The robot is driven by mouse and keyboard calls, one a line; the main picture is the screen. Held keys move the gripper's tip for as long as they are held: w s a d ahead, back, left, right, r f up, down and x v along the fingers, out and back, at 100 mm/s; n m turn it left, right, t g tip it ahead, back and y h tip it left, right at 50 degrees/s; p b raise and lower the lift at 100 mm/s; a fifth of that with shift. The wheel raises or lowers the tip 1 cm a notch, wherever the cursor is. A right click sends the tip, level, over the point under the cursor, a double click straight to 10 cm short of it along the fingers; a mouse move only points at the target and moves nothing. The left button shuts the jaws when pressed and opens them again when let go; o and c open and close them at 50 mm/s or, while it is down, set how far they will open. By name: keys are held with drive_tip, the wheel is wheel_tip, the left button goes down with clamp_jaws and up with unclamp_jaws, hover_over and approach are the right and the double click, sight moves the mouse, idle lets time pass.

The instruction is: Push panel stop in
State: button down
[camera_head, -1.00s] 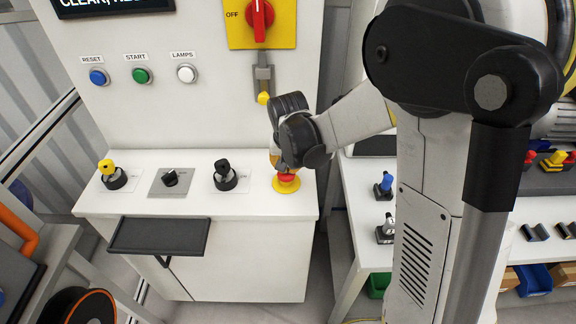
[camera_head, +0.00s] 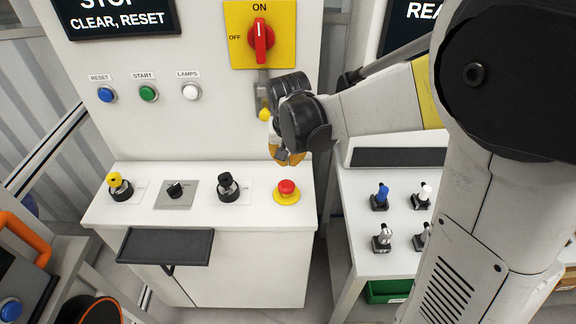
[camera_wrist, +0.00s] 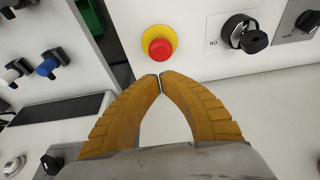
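The panel stop is a red mushroom button (camera_head: 286,187) on a yellow disc, at the right end of the white panel's sloping top. It also shows in the wrist view (camera_wrist: 160,50), just beyond my fingertips. My gripper (camera_head: 288,158) is above and behind the button in the head view, clear of it. In the wrist view its two orange fingers (camera_wrist: 160,78) meet at the tips with nothing between them. Whether the button is pressed in is hard to tell. A display (camera_head: 115,15) reads "STOP CLEAR, RESET".
A key switch (camera_head: 228,187), a black rotary knob (camera_head: 175,190) and a yellow-topped switch (camera_head: 120,187) sit left of the stop. A red rotary handle (camera_head: 261,40) and several push buttons are on the upright face. A side table (camera_head: 350,245) with small parts stands right.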

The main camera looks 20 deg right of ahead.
drive_tip(key=shift+v, duration=1.5)
drive_tip(key=s+f+n+t+y+b, duration=0.1)
drive_tip(key=s+b, duration=0.7)
drive_tip(key=s, duration=1)
drive_tip(key=f+n+t, duration=0.1)
drive_tip(key=n+t, duration=0.1)
drive_tip(key=t, duration=0.1)
drive_tip(key=shift+s+f+n, duration=0.25)
drive_tip(key=shift+s+n, duration=0.05)
